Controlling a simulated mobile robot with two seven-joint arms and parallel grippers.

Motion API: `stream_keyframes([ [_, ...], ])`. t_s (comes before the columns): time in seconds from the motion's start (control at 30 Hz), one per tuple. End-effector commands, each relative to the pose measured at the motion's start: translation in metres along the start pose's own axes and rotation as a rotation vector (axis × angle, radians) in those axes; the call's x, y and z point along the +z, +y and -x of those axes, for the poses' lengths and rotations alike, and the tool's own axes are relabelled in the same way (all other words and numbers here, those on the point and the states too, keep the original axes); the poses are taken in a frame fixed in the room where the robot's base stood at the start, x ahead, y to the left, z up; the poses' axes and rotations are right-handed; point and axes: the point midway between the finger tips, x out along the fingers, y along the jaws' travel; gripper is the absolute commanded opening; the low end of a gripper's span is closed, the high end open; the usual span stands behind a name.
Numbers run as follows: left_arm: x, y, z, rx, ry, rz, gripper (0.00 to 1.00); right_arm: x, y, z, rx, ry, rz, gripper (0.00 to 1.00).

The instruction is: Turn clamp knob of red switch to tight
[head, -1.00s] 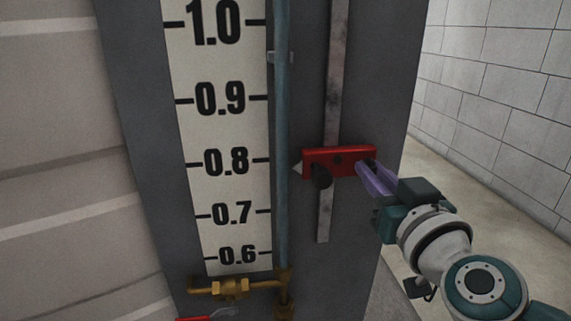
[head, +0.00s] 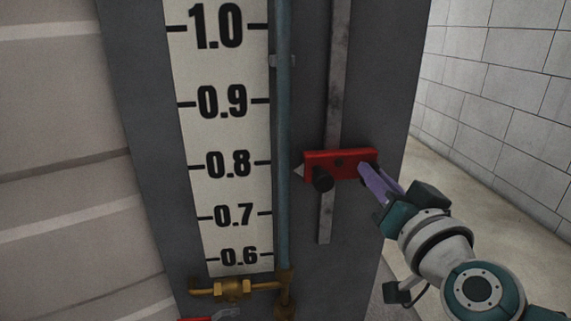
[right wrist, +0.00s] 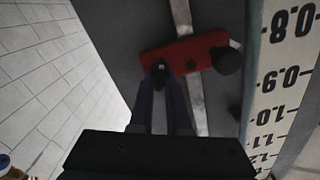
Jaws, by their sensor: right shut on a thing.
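The red switch (head: 340,156) is a red block on a vertical metal strip, with its pale pointer near the 0.8 mark. It also shows in the right wrist view (right wrist: 185,54). A black round grip (head: 322,181) sticks out near its pointer end. My right gripper (head: 366,172) is at the opposite end, its purple fingers closed around a small dark clamp knob (right wrist: 160,76). The fingers hide most of this knob, so its turn angle cannot be told. My left gripper is not in view.
A white scale (head: 222,130) with black numbers and a blue-grey vertical pipe (head: 283,140) stand left of the switch. A brass valve (head: 232,288) is below. The dark panel (head: 380,70) ends on the right, with open floor and a block wall beyond.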

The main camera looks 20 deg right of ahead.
Motion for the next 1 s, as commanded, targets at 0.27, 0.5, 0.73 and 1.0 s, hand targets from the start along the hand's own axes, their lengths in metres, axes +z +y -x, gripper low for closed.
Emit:
stream_keyframes([
  [0.27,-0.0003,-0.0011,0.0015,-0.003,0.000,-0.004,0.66,-0.0005,0.0005,-0.0002,-0.001,0.001,-0.262,0.00],
  [0.5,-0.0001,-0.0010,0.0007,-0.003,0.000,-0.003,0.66,0.0001,0.0015,-0.0002,-0.002,0.001,-0.490,0.00],
  [0.73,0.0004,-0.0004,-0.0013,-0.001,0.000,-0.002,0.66,0.0009,0.0023,-0.0002,-0.002,0.001,-0.710,0.00],
  [1.0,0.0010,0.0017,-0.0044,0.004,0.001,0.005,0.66,0.0017,0.0032,-0.0002,-0.001,0.001,-0.944,0.00],
])
